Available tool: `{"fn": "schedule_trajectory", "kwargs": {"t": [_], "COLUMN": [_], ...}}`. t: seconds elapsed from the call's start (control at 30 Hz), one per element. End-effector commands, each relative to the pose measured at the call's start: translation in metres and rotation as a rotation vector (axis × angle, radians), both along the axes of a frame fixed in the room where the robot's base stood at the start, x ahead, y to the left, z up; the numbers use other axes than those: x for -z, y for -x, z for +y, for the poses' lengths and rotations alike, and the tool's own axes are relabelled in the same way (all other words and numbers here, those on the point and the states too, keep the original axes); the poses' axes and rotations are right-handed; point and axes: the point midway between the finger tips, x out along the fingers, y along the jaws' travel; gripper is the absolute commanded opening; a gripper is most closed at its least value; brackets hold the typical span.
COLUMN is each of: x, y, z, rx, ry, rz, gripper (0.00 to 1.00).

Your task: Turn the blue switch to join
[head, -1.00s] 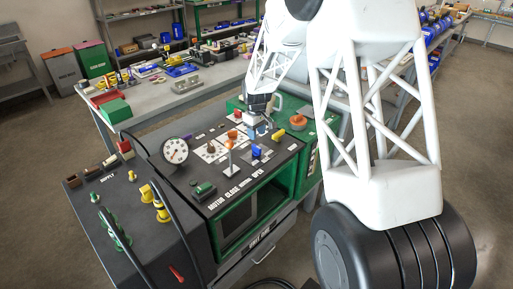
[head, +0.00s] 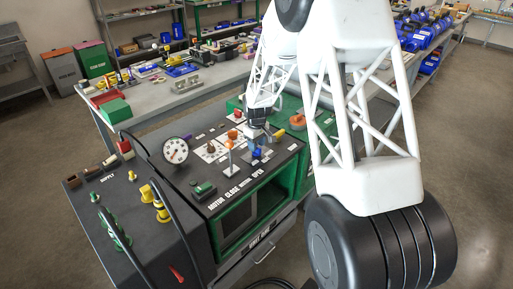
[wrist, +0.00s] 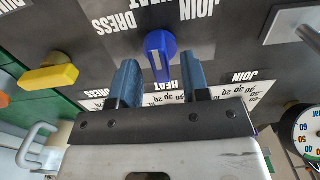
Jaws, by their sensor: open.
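The blue switch (wrist: 160,55) is a knob with a white line on the dark panel, in the upper middle of the wrist view. In the head view the blue switch (head: 257,153) is partly hidden by my gripper (head: 262,137). My gripper (wrist: 162,84) is open, its two blue fingers reaching toward the panel. In the wrist view the knob shows in the gap between the fingers, slightly beyond their tips; I cannot tell whether they touch it. Upside-down JOIN, DRESS and HEAT labels are printed around the knob.
A yellow knob (wrist: 48,77) is left of my gripper in the wrist view. A grey metal plate with a lever (wrist: 300,22) is at the upper right. A pressure gauge (head: 175,150) and an orange-topped lever (head: 231,143) stand on the panel.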

Motion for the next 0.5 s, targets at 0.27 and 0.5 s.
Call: {"fn": "schedule_trajectory", "kwargs": {"t": [0.27,0.5], "x": [0.017,0.018], "y": [0.0,0.0], "z": [0.0,0.0], "rx": [0.0,0.0], "ry": [0.0,-0.001], "rz": [0.0,-0.001], "gripper": [0.43,0.43]}}
